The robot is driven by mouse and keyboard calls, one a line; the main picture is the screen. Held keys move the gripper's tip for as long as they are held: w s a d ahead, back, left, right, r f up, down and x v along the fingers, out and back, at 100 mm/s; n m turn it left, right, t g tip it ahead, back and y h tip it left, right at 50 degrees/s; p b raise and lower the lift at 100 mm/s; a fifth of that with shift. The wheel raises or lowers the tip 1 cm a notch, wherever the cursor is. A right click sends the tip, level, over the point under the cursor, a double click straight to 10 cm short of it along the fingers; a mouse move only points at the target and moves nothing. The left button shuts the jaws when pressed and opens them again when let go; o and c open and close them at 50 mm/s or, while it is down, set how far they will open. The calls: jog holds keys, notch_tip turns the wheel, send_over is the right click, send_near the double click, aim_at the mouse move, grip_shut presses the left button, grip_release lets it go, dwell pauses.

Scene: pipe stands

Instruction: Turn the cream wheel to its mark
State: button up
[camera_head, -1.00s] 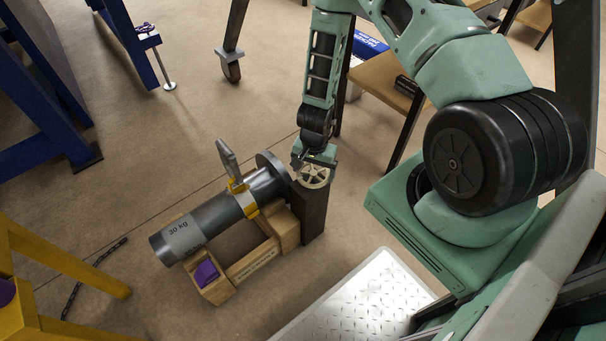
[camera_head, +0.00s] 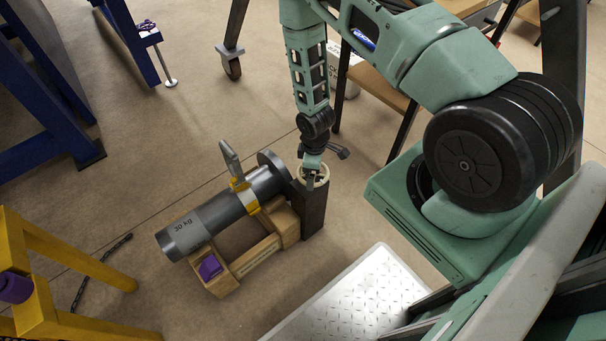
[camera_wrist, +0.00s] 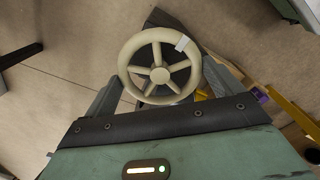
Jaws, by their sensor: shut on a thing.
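The cream wheel (camera_head: 326,174) sits at the top of a dark grey post (camera_head: 313,212), beside the flanged end of a grey pipe. In the wrist view the wheel (camera_wrist: 160,75) shows a round rim, several spokes and a hub. A pale patch (camera_wrist: 182,44) lies on its rim at the upper right. My gripper (camera_head: 311,181) reaches down onto the wheel from above. In the wrist view my gripper (camera_wrist: 160,88) has one finger at each side of the rim and is shut on it. I cannot make out a separate fixed mark.
The grey pipe (camera_head: 215,222), labelled 30 kg, lies on a wooden stand (camera_head: 258,256) with a yellow strap (camera_head: 246,198) and a raised lever. A purple block (camera_head: 210,267) is at the stand's near end. Yellow legs (camera_head: 85,258) stand at left.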

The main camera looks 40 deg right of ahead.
jog(key=shift+n, duration=0.8)
jog(key=o, duration=0.8)
jog(key=shift+c, duration=0.2)
jog(key=shift+r, duration=0.1)
notch_tip(320, 180, up, 6)
jog(key=p, duration=0.5)
